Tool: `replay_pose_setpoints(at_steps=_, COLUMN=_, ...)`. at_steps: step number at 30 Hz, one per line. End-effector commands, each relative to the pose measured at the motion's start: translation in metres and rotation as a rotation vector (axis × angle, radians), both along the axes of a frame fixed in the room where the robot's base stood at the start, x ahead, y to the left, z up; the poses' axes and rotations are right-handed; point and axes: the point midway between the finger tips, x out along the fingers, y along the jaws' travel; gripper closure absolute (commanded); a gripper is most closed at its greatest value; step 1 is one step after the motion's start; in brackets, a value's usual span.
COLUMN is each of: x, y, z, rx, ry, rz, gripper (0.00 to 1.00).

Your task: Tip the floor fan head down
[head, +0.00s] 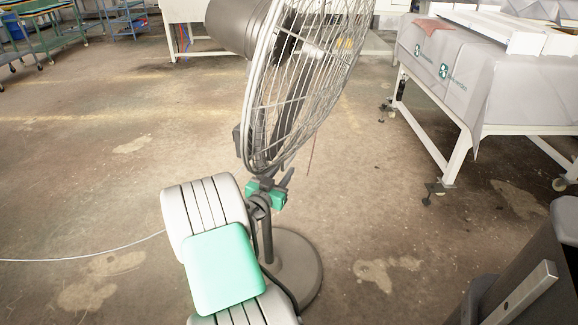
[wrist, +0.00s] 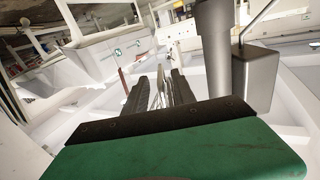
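The floor fan stands in the middle of the head view, with a round wire cage (head: 305,85), a grey motor housing (head: 236,24) behind it at upper left and a round grey base (head: 295,270) on the floor. The cage faces right and leans, its top farther right than its bottom. My gripper (head: 270,181) is at the cage's lower edge, by the top of the stand. In the wrist view my gripper's two dark fingers (wrist: 158,92) are a little apart, with thin pale wires between them. Whether they press on the wires is unclear.
A covered white-legged table (head: 480,80) stands at right. A white-legged table (head: 185,12) is behind the fan, and blue and green racks (head: 45,35) are at far left. A white cable (head: 85,258) lies on the floor. The floor left of the fan is mostly clear.

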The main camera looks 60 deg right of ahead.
Motion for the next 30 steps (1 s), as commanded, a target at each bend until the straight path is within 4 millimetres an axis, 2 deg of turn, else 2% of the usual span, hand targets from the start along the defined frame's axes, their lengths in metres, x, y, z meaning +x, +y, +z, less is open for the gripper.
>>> replay_pose_setpoints(at_steps=3, x=-0.001, y=-0.025, z=-0.001, rx=0.000, ry=-0.001, rz=-0.005, gripper=0.68)
replay_pose_setpoints(at_steps=7, x=0.001, y=-0.045, z=-0.001, rx=0.000, ry=0.000, rz=-0.003, gripper=0.68)
replay_pose_setpoints(at_steps=11, x=0.002, y=-0.053, z=0.000, rx=0.001, ry=0.001, rz=0.000, gripper=0.68)
replay_pose_setpoints(at_steps=17, x=0.002, y=-0.053, z=0.000, rx=0.001, ry=0.001, rz=0.000, gripper=0.68)
replay_pose_setpoints(at_steps=28, x=0.002, y=-0.053, z=0.000, rx=0.002, ry=0.001, rz=0.000, gripper=0.98)
replay_pose_setpoints(at_steps=30, x=0.002, y=-0.053, z=0.000, rx=0.002, ry=0.001, rz=0.000, gripper=1.00)
